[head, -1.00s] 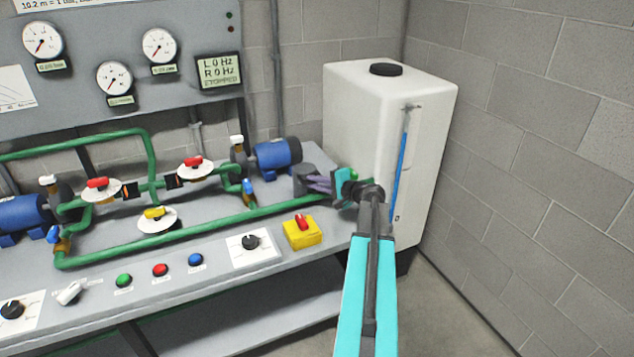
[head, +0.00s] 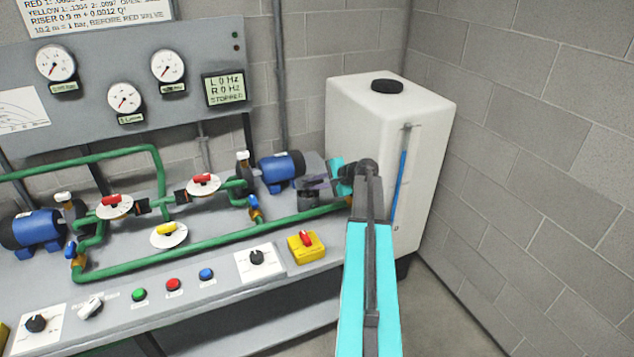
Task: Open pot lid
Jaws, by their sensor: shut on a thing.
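A small dark grey pot (head: 308,199) stands at the right end of the bench, beside the right blue motor. My gripper (head: 316,182) is just above the pot, reached in from the right. The fingers cover part of the lid, and the pot's inside cannot be made out.
A white tank (head: 367,110) with a black cap stands close behind my gripper. The right blue motor (head: 281,168) and green pipe (head: 215,242) are to the left. A yellow box with a red switch (head: 307,246) sits in front.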

